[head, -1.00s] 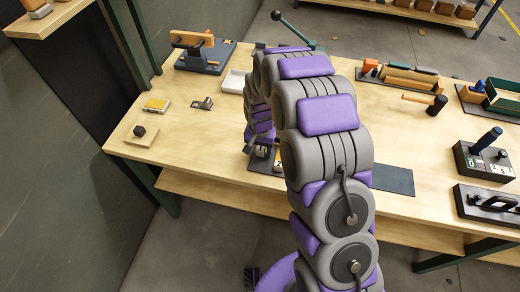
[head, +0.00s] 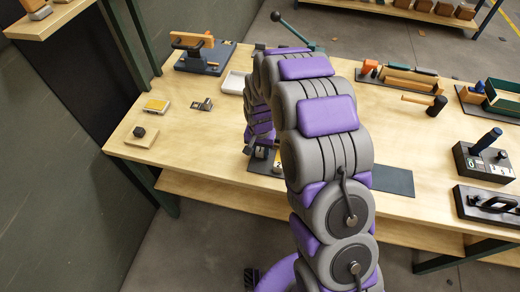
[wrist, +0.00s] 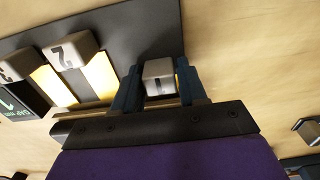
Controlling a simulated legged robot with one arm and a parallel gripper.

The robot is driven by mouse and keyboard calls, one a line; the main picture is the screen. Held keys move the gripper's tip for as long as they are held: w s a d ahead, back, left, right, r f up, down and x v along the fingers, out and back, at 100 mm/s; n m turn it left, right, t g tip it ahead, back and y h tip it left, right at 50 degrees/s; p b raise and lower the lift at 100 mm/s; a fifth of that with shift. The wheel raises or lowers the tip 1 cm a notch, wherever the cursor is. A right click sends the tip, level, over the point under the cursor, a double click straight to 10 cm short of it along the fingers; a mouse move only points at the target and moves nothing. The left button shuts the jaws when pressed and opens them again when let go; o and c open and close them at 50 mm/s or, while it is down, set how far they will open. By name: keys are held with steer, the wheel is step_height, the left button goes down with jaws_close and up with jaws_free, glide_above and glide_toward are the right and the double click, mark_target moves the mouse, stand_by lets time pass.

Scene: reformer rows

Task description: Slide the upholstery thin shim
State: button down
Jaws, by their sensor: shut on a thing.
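In the wrist view, my gripper (wrist: 158,70) is shut on a grey block with a single dark stroke on it (wrist: 158,86). One dark blue finger lies on each side of the block. Left of it, a similar grey block marked 2 (wrist: 72,50) sits at the end of a yellow strip, and another block (wrist: 18,68) lies further left. They are set on a dark plate (wrist: 120,35). Which one is the thin shim, I cannot tell. In the head view, my arm hides most of this dark plate (head: 264,168) at the bench's front edge.
The wooden bench (head: 215,135) also holds a blue-based fixture (head: 212,62), a white tray (head: 234,82), a yellow block (head: 156,106), a mallet (head: 437,105) and a dark numbered box (head: 484,161). A flat dark mat (head: 393,180) lies right of my arm.

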mark_target(256, 167)
steer(key=s, duration=0.2)
steer(key=s+a+p, duration=0.1)
steer(key=s, duration=0.1)
steer(key=shift+a+r, duration=0.15)
steer(key=shift+a, duration=0.05)
steer(key=shift+s, duration=0.25)
steer(key=c, duration=0.8)
jaws_free()
steer(key=shift+s+a, duration=0.1)
steer(key=shift+a, duration=0.05)
steer(key=shift+o, duration=0.2)
steer(key=shift+r, duration=0.4)
step_height(256, 167, up, 16)
steer(key=p, duration=0.3)
steer(key=shift+a+p, duration=0.15)
steer(key=shift+p, duration=0.25)
